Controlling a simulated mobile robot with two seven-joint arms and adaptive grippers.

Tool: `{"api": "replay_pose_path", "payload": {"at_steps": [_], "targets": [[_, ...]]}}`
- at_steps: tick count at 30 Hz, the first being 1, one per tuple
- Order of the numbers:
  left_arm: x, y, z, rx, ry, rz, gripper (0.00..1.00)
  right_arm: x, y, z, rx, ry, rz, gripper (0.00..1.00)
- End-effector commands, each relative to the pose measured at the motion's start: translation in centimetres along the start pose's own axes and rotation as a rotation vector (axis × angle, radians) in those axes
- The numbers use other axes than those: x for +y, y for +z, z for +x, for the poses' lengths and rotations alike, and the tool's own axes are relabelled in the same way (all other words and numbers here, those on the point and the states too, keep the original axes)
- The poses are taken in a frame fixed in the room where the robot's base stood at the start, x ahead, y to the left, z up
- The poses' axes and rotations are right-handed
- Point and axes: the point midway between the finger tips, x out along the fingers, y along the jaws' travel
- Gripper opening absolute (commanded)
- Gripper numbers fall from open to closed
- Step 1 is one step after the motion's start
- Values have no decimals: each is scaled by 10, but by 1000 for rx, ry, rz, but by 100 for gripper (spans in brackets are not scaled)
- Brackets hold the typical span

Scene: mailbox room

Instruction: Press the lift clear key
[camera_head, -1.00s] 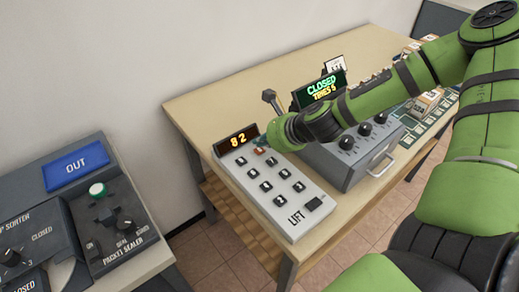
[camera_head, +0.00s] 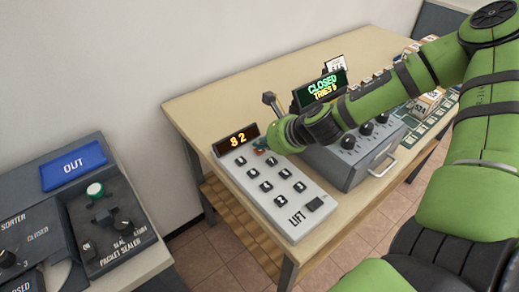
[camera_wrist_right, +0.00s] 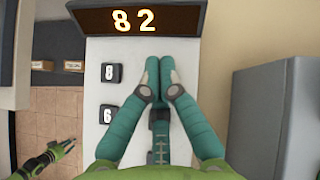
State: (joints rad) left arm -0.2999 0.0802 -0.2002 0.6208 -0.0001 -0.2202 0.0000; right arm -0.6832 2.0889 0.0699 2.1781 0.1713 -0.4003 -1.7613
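The lift panel (camera_head: 240,178) is a pale slanted box marked LIFT with several dark keys and a display (camera_head: 236,139) reading 82. The display also shows in the right wrist view (camera_wrist_right: 138,19), above keys 8 (camera_wrist_right: 111,73) and 6 (camera_wrist_right: 106,115). My right gripper (camera_head: 262,147) is over the top of the keypad, just below the display. In the wrist view its teal fingers (camera_wrist_right: 159,75) are together with nothing seen between them. They hide the key area beneath, so I cannot tell whether they touch it. My left gripper (camera_wrist_right: 45,164) appears small at the lower left.
A grey box with knobs and a handle (camera_head: 345,165) stands right of the panel, below a CLOSED screen (camera_head: 320,90). A lever (camera_head: 270,101) stands behind. The packet sealer (camera_head: 108,232) and blue OUT tray (camera_head: 73,165) are at left.

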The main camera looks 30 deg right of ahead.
Motion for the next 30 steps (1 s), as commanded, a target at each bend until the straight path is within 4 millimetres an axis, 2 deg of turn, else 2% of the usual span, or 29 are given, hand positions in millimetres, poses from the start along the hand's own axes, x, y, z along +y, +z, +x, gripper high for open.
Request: {"api": "replay_pose_path", "payload": {"at_steps": [20, 30], "targets": [[0, 0, 5, 0, 0, 0, 40, 2, -3, 3, 1, 2, 0, 0], [0, 0, -5, 0, 0, 0, 40, -2, 6, -7, 0, 1, -2, 0]]}}
